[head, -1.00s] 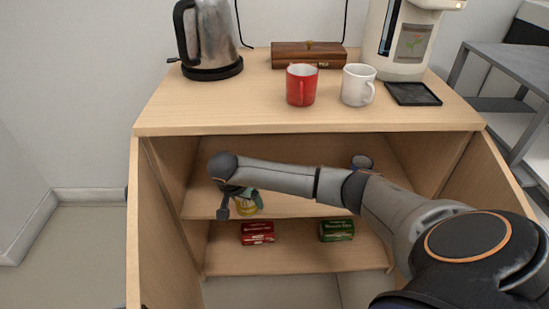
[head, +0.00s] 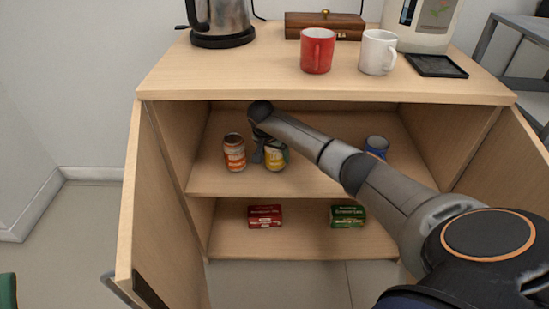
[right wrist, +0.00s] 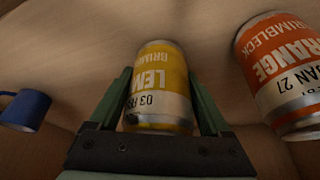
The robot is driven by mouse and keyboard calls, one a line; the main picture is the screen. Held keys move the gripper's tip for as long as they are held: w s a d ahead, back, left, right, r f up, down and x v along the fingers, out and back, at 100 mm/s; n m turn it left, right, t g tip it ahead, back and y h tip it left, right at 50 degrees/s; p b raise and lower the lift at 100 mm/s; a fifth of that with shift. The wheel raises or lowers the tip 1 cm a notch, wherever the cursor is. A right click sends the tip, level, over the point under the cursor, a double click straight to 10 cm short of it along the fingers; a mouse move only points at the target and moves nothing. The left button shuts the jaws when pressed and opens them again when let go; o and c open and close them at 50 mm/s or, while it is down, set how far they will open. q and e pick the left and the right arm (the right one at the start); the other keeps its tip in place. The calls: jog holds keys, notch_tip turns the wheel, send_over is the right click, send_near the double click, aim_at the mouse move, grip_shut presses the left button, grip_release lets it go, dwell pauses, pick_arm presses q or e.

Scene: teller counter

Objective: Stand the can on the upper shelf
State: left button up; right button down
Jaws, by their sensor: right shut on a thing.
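A yellow lemon can (head: 275,158) is in my right gripper (head: 266,153), at the upper shelf (head: 325,183) of the open cabinet. In the right wrist view, the yellow can (right wrist: 160,85) sits between the two green fingers of the right gripper (right wrist: 159,78), which are shut on it. The can looks upright in the head view. Its base is near shelf level, but I cannot tell whether it touches. The arm hides part of the can's top. My left gripper is not in view.
An orange can (head: 234,153) stands just left of the yellow can. A blue mug (head: 377,146) is farther right on the upper shelf. Red (head: 265,216) and green (head: 348,216) boxes are on the lower shelf. The cabinet top (head: 250,75) overhangs my arm.

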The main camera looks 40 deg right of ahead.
jog(key=shift+r, duration=0.1)
grip_release()
jog(key=shift+f, duration=0.2)
jog(key=p+v, duration=0.3)
jog(key=v, duration=0.1)
jog(key=shift+r, duration=0.15)
jog(key=s+a+p, duration=0.3)
jog(key=s+a, duration=0.2)
jog(key=a, duration=0.5)
jog(key=shift+s+a+f, duration=0.15)
jog(key=shift+f, duration=0.3)
